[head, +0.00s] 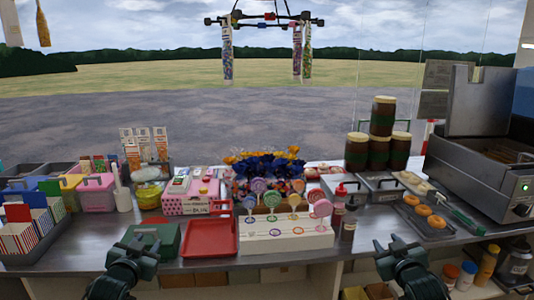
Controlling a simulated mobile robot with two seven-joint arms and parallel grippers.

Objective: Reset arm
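My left gripper (139,244) is at the lower left, in front of the counter's front edge and below the green box. Its fingers are apart and nothing shows between them. My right gripper (390,243) is at the lower right, in front of the counter's edge and below the small bottles. Its fingers are also apart and it looks empty. Both arms come in from the bottom of the head view, and neither gripper appears to touch anything.
A metal counter (85,255) spans the view. A red tray (210,252) and dark green box (165,232) sit near its front. A white lollipop stand (290,241) holds several lollipops. Stacked brown jars (378,150) and a metal fryer (475,175) stand right. Shelves with bottles lie below.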

